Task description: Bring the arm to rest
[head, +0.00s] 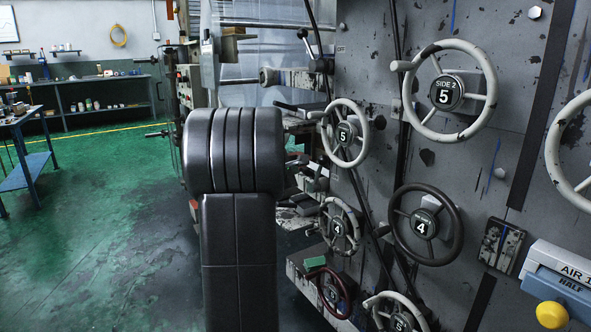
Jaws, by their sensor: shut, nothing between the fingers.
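My gripper does not show in the head view. A large dark ribbed part (235,150), which looks like my own arm, stands upright left of the middle, with a smooth dark section below it. It hides part of the machine and floor behind it. Its fingers and tip are not visible.
A grey machine panel with handwheels fills the right, including a white wheel marked 5 (447,92) and a dark wheel marked 4 (425,224). A yellow knob (551,315) is at bottom right. The green floor (110,230) is open at left, beside a blue table (30,175).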

